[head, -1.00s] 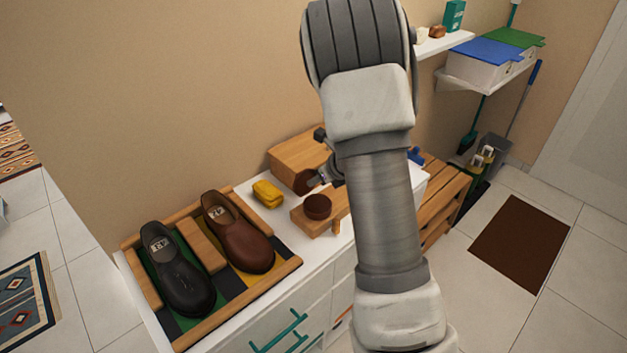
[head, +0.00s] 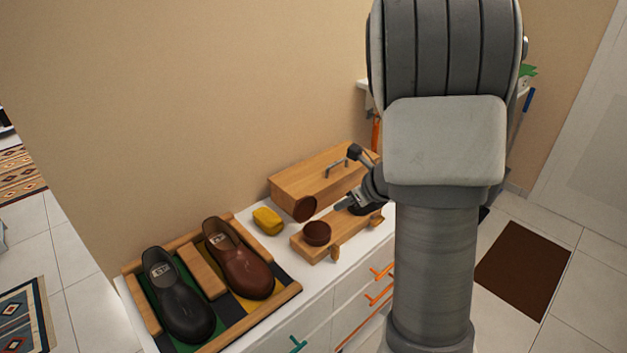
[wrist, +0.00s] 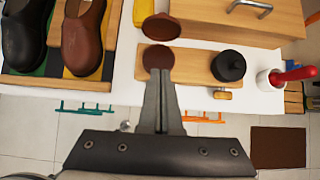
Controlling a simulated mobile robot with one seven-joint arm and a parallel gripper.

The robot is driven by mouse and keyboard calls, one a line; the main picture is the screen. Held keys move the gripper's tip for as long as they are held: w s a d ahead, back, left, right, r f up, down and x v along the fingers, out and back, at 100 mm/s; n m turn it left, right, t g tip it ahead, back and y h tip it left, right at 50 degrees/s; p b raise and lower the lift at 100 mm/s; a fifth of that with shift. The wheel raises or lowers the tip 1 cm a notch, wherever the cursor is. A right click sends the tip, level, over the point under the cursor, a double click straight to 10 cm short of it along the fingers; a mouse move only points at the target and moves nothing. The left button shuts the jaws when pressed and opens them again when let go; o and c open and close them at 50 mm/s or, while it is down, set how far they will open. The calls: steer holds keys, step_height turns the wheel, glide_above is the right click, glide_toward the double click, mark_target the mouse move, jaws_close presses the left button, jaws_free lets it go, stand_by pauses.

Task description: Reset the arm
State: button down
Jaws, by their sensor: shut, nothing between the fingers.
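My gripper (head: 345,203) is in front of the wooden box, above the right part of the small wooden board. In the wrist view my gripper (wrist: 162,130) has its two fingers together with nothing between them. My arm covers much of the right side of the head view. No held object shows.
A tray (head: 268,317) holds a black shoe (head: 181,300) and a brown shoe (head: 239,260). A yellow cloth or sponge (head: 267,221), a small wooden board (head: 322,247) with a brown round piece (head: 317,232), and a wooden box (head: 318,178) share the white cabinet top. A red-handled item (wrist: 295,74) stands right.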

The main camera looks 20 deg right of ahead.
steer(key=s+a+r+n+g+y, duration=0.2)
steer(key=s+a+r+n, duration=0.8)
steer(key=a+n, duration=0.35)
steer(key=s+r+n+h, duration=0.2)
steer(key=s+n, duration=0.5)
steer(key=n, duration=0.2)
steer(key=s+r+n+h, duration=0.3)
steer(key=s+n, duration=0.3)
steer(key=n, duration=0.3)
steer(key=shift+s+r, duration=0.15)
steer(key=shift+s, duration=0.2)
